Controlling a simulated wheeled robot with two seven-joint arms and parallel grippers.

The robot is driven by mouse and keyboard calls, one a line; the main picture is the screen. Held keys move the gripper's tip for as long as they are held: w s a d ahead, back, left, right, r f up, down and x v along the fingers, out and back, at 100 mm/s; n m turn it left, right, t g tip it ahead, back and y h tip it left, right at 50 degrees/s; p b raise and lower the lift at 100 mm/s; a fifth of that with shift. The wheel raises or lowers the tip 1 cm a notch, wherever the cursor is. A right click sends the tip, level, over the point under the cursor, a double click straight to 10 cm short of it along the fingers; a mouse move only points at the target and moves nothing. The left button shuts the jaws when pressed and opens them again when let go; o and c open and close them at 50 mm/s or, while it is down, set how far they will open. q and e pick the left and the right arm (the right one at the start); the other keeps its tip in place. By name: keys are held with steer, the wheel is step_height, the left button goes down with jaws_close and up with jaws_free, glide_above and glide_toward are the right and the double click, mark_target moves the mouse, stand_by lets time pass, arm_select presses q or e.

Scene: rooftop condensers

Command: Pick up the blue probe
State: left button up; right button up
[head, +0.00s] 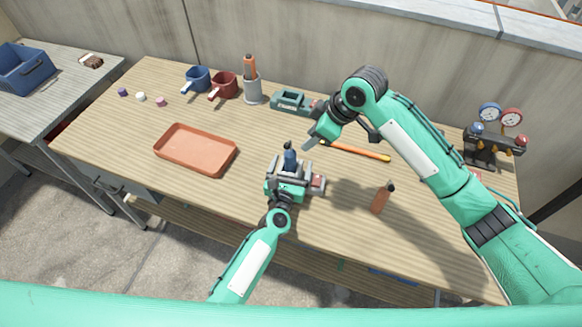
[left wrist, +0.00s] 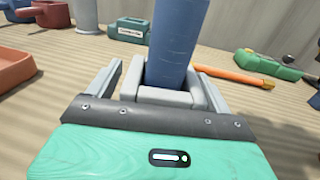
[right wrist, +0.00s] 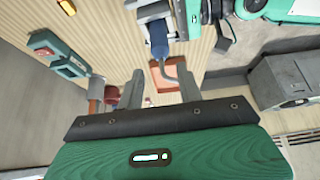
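The blue probe (head: 290,160) stands upright in a grey square holder (left wrist: 150,97), near the middle of the table's front half. In the left wrist view the blue probe (left wrist: 176,45) rises between the fingers of my left gripper (left wrist: 165,88). Those fingers are apart, one on each side of the holder; I cannot tell whether they touch it. My right gripper (head: 314,140) hovers above and right of the probe. In the right wrist view its fingers are apart and empty (right wrist: 160,92), with the blue probe (right wrist: 158,38) and its curved grey end beyond them.
An orange tray (head: 195,150) lies left of the probe. An orange bottle (head: 382,198) and an orange bar (head: 358,151) lie to the right. Blue (head: 197,78) and red (head: 224,86) cups and a grey holder (head: 252,90) stand at the back. A gauge set (head: 493,142) stands far right.

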mark_target(288, 150)
arm_select(q)
steer(key=c, duration=1.2)
steer(key=shift+o, duration=0.3)
arm_select(e)
steer(key=o, duration=0.3)
steer(key=shift+o, duration=0.4)
steer(key=w+n, duration=0.1)
steer(key=r+n+g, duration=0.1)
steer(key=n, duration=0.1)
steer(key=w+a+n+g+h, duration=0.1)
steer(key=shift+w+r+n, duration=0.25)
steer(key=shift+w+n, duration=0.05)
steer(key=a+f+n, duration=0.1)
steer(key=f, duration=0.2)
steer(key=a+f+n+g, duration=0.1)
steer(key=a+f, duration=0.1)
steer(key=f, duration=0.1)
steer(key=s+a+f+n, duration=0.1)
steer(key=a+f, duration=0.1)
steer(key=f, duration=0.1)
steer(key=shift+f+h, duration=0.2)
steer(key=shift+h, duration=0.1)
